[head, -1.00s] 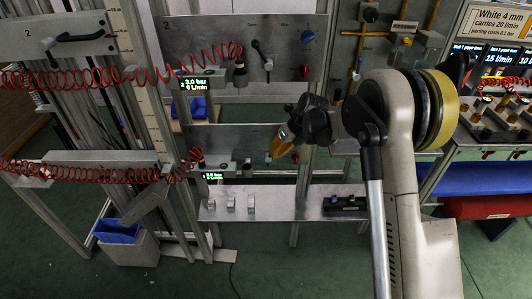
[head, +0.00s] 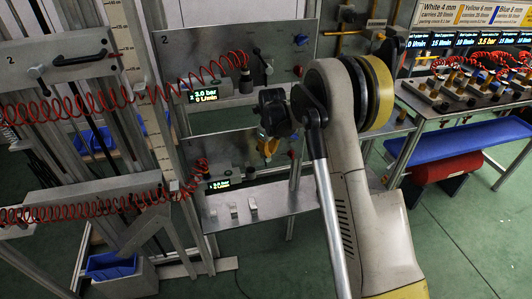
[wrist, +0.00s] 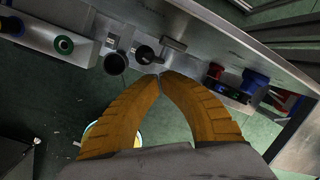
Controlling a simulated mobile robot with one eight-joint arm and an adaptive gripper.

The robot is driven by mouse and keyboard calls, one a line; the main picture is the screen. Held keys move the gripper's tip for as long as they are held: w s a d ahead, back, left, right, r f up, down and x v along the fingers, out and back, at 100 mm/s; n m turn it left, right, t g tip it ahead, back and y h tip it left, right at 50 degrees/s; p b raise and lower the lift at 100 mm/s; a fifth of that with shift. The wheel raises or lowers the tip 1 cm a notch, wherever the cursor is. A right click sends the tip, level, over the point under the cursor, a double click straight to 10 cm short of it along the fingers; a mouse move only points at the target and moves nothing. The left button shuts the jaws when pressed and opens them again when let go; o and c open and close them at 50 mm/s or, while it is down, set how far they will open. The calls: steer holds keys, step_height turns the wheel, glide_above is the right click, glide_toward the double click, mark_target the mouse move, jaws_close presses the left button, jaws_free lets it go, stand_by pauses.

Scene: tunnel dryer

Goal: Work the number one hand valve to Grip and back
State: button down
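My gripper (wrist: 160,75) has orange fingers with their tips together in the wrist view, with nothing visible between them. Just past the tips are a dark round fitting (wrist: 145,55) and a small metal block (wrist: 172,45) on a grey ledge; I cannot tell whether the tips touch either. In the head view the gripper (head: 267,150) is in front of the lower grey panel (head: 228,147), partly hidden by my arm. A black-handled lever (head: 263,64) is on the upper panel, marked 2. I cannot read any label marking a number one hand valve or Grip.
A shelf (head: 275,200) with several small metal pieces (head: 233,209) lies below the lower panel. Red coiled hoses (head: 120,88) cross at left. Another panel has a black handle (head: 70,60). A bench with a blue tray (head: 455,143) and red cylinder (head: 447,168) stands at right.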

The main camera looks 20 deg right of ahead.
steer(key=shift+r, duration=0.65)
steer(key=v, duration=1.2)
